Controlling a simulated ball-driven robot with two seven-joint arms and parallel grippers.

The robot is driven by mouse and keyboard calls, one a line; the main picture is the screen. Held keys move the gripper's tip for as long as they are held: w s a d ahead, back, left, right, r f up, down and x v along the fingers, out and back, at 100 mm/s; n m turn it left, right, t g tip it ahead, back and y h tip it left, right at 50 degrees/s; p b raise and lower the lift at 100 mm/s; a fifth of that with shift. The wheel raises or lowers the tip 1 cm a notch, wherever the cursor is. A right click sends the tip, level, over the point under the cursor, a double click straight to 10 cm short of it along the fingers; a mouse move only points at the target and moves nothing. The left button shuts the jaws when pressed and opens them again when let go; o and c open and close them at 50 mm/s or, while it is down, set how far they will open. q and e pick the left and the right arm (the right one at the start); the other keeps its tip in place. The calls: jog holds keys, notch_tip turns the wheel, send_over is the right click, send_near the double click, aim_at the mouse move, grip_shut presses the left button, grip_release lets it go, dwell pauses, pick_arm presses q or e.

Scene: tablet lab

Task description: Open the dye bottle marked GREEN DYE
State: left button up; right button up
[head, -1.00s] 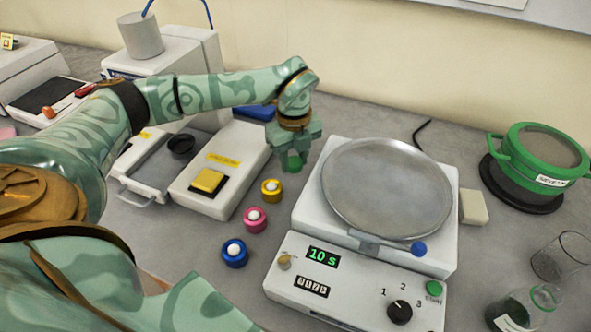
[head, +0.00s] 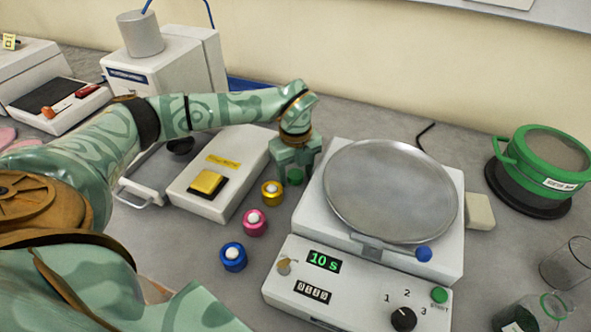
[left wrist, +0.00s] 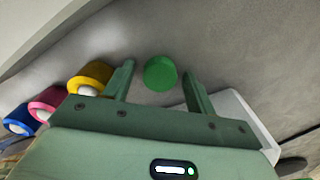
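A round green cap (left wrist: 160,73) lies between the fingers of my left gripper (left wrist: 160,88) in the left wrist view, with a gap on each side. My left gripper (head: 296,165) is open and points down, left of the metal pan. In the head view a small part of the green piece (head: 295,178) shows between its fingers. The rest of it is hidden by the gripper, and no GREEN DYE lettering is readable. My right gripper is not in view.
Yellow (head: 272,193), pink (head: 254,222) and blue (head: 233,257) bottles with white tops stand left of the gripper. A white machine with a metal pan (head: 390,190) is close on its right. A white box with a yellow button (head: 208,182) stands behind the bottles.

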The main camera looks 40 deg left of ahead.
aim_at(295, 174)
pick_arm(q)
jog(key=shift+r, duration=0.1)
notch_tip(295, 174, up, 12)
jog(key=p, duration=0.2)
jog(key=shift+p, duration=0.4)
